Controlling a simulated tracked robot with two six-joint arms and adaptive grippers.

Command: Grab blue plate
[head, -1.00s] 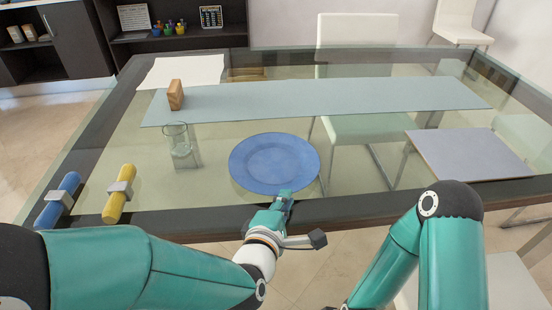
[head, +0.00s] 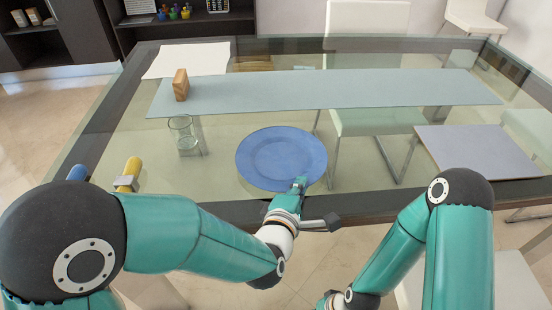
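The blue plate (head: 280,155) lies flat on the glass table near its front edge, in the middle of the head view. My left gripper (head: 299,184) is at the plate's near rim, slightly right of the plate's middle. Its fingertips overlap the rim in the picture. The fingers are small and seen from behind, so I cannot tell whether they are shut on the rim.
A clear glass (head: 183,134) stands left of the plate. A wooden block (head: 181,85) stands on the grey-blue runner (head: 330,92) behind. A grey mat (head: 478,152) lies at the right. Yellow (head: 129,172) and blue (head: 77,173) cylinders are at the front left, partly hidden by my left arm.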

